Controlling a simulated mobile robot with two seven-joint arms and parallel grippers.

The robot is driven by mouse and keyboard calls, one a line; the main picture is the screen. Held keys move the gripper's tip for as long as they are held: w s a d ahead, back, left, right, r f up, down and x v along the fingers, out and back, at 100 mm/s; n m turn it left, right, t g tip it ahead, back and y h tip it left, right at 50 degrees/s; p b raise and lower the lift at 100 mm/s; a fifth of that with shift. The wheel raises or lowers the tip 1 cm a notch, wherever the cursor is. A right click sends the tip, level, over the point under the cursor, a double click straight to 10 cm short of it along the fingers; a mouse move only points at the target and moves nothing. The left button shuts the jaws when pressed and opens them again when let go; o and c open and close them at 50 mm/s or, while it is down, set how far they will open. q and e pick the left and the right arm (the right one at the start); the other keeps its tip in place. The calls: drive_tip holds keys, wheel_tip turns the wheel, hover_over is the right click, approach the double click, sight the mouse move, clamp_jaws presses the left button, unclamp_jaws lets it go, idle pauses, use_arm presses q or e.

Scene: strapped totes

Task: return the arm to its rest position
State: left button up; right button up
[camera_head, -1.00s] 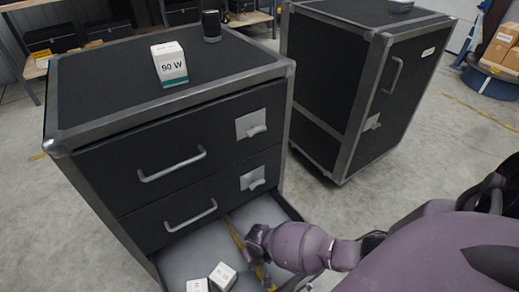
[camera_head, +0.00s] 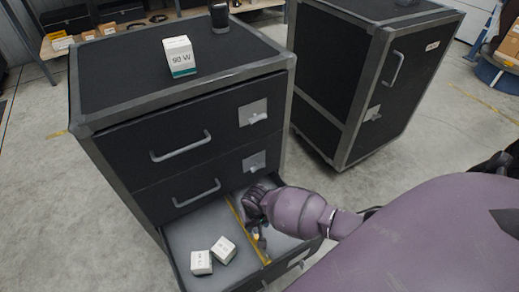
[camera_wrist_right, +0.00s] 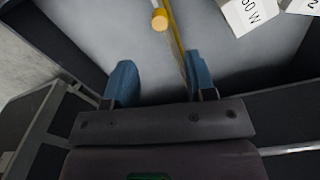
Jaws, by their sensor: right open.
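My right arm comes in from the right of the head view, and its gripper (camera_head: 262,240) is over the open bottom drawer (camera_head: 190,232), beside the yellow divider strip (camera_head: 247,232). In the right wrist view its two blue fingers (camera_wrist_right: 162,82) stand wide apart with nothing between them. A yellow round-ended piece (camera_wrist_right: 160,20) shows ahead of the fingers, next to the yellow strip. My left gripper is not in view.
Two small white boxes (camera_head: 201,262) (camera_head: 223,250) lie in the drawer's left part. A white "90 W" box (camera_head: 180,57) and a dark cylinder (camera_head: 219,16) stand on the black cabinet (camera_head: 125,75). A second black cabinet (camera_head: 340,80) stands to the right.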

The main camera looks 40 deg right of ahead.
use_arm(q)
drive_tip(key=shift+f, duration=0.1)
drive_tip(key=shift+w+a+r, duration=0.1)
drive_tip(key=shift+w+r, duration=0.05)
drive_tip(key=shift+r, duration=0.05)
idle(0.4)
